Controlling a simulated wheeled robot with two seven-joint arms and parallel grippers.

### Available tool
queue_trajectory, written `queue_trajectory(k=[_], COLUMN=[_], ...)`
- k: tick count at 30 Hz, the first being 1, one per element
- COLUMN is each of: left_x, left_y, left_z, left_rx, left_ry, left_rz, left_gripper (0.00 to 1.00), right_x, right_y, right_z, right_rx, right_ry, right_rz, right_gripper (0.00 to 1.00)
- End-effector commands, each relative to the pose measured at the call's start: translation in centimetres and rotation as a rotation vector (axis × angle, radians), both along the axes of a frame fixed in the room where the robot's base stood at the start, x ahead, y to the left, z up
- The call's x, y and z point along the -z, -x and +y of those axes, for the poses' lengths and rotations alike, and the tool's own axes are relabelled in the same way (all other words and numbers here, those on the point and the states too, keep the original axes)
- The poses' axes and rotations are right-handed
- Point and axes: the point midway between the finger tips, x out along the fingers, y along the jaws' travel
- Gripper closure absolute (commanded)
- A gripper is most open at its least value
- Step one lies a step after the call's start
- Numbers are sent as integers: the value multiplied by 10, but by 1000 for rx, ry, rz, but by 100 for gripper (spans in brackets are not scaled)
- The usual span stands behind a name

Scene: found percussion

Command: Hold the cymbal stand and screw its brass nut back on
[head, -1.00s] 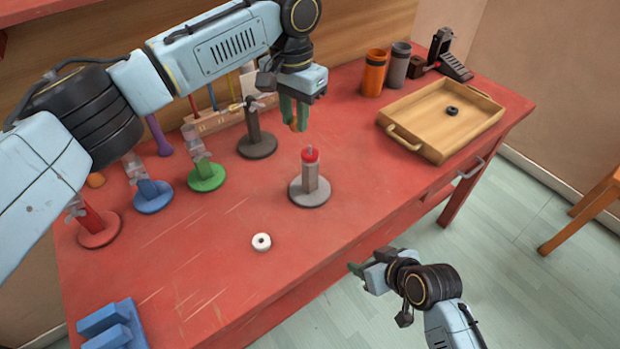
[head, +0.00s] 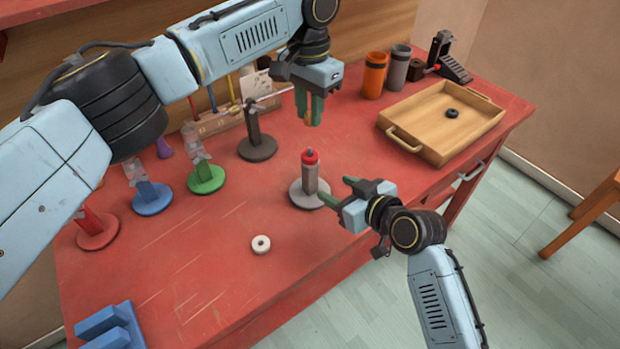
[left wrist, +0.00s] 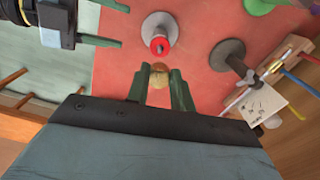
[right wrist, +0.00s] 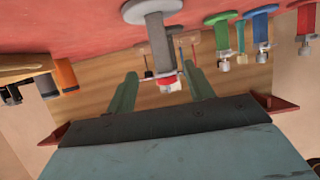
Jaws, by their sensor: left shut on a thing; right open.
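The cymbal stand (head: 311,187) is a grey post with a red top on a round grey base, upright on the red table. It also shows in the left wrist view (left wrist: 160,27) and in the right wrist view (right wrist: 157,42), upside down there. My left gripper (head: 313,117) is shut on the brass nut (left wrist: 159,77), held in the air above and behind the stand. The fingers partly hide the nut. My right gripper (head: 339,190) is open beside the stand's right side. In the right wrist view the post appears between its fingers; I see no contact.
A white ring (head: 261,243) lies on the table (head: 220,285) in front of the stand. Red, blue (head: 152,199), green (head: 206,180) and dark (head: 257,148) stands are at left and behind. A wooden tray (head: 404,140) holding a black ring (head: 452,113) is at right.

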Motion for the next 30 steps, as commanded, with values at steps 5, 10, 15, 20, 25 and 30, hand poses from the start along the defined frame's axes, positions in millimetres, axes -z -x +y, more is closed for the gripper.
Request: queue_trajectory(k=[5, 10, 15, 20, 25, 30], left_x=[0, 0, 0, 0, 0, 0], left_y=[0, 0, 0, 0, 0, 0], left_z=[0, 0, 0, 0, 0, 0], left_rx=[0, 0, 0, 0, 0, 0], left_ry=[0, 0, 0, 0, 0, 0], left_rz=[0, 0, 0, 0, 0, 0], left_gripper=[99, 99, 99, 99, 99, 99], right_x=[10, 22, 31, 38, 42, 42], right_y=[-21, -42, -61, -74, -80, -81], right_z=[16, 33, 47, 56, 61, 62], right_rx=[0, -1, -1, 0, 0, 0], right_ry=[-2, 0, 0, 1, 1, 1], right_rz=[1, 2, 3, 1, 2, 1], right_gripper=[47, 47, 47, 47, 47, 47])
